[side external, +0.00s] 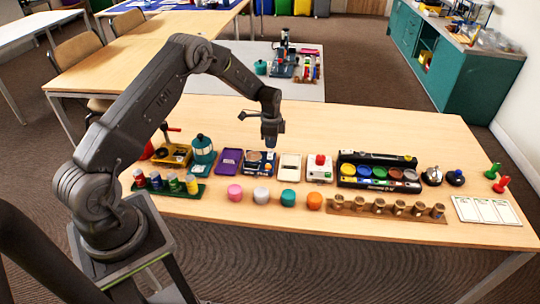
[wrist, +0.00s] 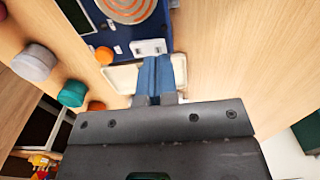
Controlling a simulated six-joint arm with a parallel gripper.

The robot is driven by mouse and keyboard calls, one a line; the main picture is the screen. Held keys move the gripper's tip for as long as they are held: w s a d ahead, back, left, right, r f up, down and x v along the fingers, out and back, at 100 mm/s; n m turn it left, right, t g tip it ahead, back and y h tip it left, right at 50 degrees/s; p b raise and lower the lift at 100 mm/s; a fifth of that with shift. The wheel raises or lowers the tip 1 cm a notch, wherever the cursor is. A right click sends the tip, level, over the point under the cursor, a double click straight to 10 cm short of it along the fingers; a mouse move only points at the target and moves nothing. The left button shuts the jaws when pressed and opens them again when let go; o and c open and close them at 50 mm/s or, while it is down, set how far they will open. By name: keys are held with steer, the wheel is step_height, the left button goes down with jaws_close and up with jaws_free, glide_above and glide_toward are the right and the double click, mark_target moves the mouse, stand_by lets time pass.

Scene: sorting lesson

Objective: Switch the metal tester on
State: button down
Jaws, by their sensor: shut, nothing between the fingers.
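The metal tester looks to be the dark blue box (side external: 260,163) in the middle of the row on the table. In the wrist view, the blue box (wrist: 90,35) has a round plate with copper-coloured rings (wrist: 130,8) and a small white rocker switch (wrist: 148,47) near its edge. My gripper (side external: 270,141) is over the box's right side. In the wrist view my gripper (wrist: 158,62) is shut and empty, its blue fingertips close to the white switch. I cannot tell whether they touch it, or which way the switch is set.
A cream box (side external: 290,167) is right of the tester and a purple tray (side external: 228,161) left of it. A white box with a red button (side external: 320,168) is farther right. Several coloured knobs, such as a teal one (side external: 288,199), line the front. The table behind the row is bare.

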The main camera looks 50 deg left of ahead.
steer(key=shift+f, duration=1.25)
stand_by(0.5)
steer(key=shift+r, duration=3.5)
